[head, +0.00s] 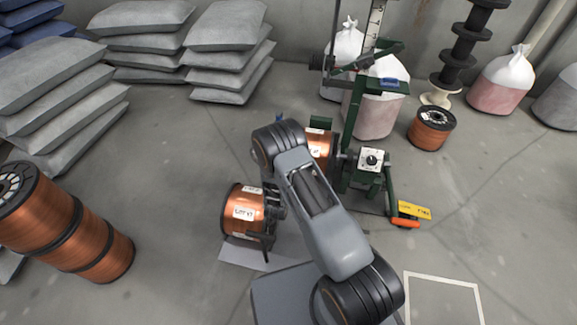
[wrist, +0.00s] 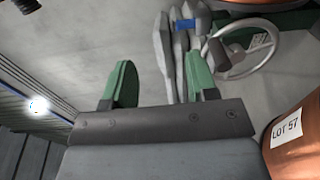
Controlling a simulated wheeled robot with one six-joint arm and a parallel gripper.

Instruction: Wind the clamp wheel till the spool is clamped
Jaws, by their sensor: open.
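In the wrist view my gripper (wrist: 160,88) is open, with two green fingers apart and nothing between them. A pale grey clamp wheel (wrist: 270,62) with a rim and spokes is up and to the right of the fingers, apart from them. In the head view I cannot make out the wheel; my arm covers much of that area. A copper spool (head: 321,146) shows partly behind my arm, at the green stand (head: 355,125). Whether it is clamped cannot be told. Another copper spool (head: 240,212) labelled LOT 57 lies left of my arm and shows at the lower right of the wrist view (wrist: 300,155).
Stacked copper spools (head: 75,225) stand at left. Grey sacks (head: 225,65) and white bags (head: 498,80) line the back. Floor at centre left is clear.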

